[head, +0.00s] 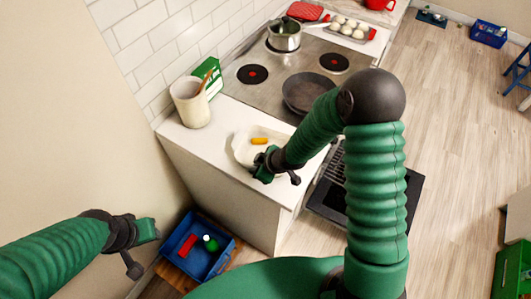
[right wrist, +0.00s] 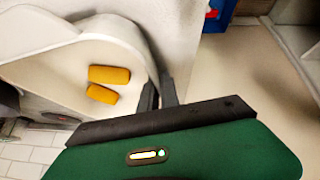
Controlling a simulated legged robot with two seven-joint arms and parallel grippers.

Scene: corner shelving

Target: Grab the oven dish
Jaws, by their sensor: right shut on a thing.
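The oven dish (head: 242,149) is white and sits on the white counter near its front corner. In the right wrist view the dish (right wrist: 45,72) holds two orange-yellow pieces (right wrist: 108,75). My right gripper (head: 266,164) is at the dish's near right edge. In the right wrist view its dark fingers (right wrist: 160,92) are shut on the dish's rim. The gripper hides part of the dish in the head view. My left gripper (head: 150,231) is off to the left, apart from the dish; its jaw opening cannot be made out.
A cream utensil pot (head: 190,102) and a green box (head: 208,75) stand behind the dish by the wall. A dark pan (head: 303,92) and a metal pot (head: 284,36) are on the stove. The open oven door (head: 405,200) juts out.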

